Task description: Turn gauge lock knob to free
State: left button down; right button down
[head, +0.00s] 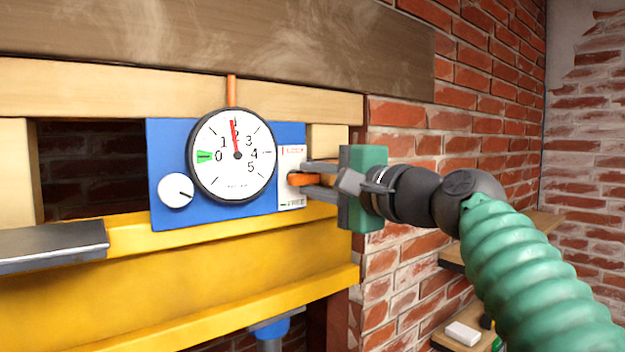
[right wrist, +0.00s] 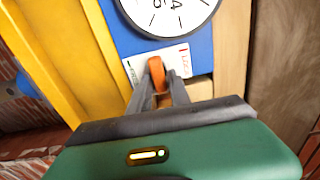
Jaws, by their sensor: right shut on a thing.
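The gauge lock knob (head: 301,179) is a small orange lever on a white plate (head: 292,160) marked LOCK at the top and FREE at the bottom. In the head view it sticks out sideways toward the right. My right gripper (head: 308,180) is shut on the knob, one finger above and one below it. The right wrist view shows the orange knob (right wrist: 157,70) between the two fingertips (right wrist: 158,88). The round gauge (head: 232,155) sits left of the plate on a blue panel (head: 165,140); its red needle points almost straight up. My left gripper is not in view.
A white dial (head: 175,190) sits at the panel's lower left. A yellow beam (head: 200,280) runs below, and a grey metal ledge (head: 50,247) juts out at left. Wooden shelves (head: 455,322) holding small items stand at lower right by the brick wall.

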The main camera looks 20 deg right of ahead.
jog(key=shift+f, duration=0.15)
jog(key=c, duration=1.4)
grip_release()
jog(key=shift+c, duration=0.2)
jog(key=shift+o, duration=0.4)
jog(key=shift+w+d, duration=0.1)
jog(key=shift+d, duration=0.1)
jog(key=shift+d, duration=0.1)
jog(key=b+v, duration=0.6)
jog(key=v, duration=1)
jog(key=shift+s+d+b, duration=0.15)
jog(key=shift+s+b, duration=0.2)
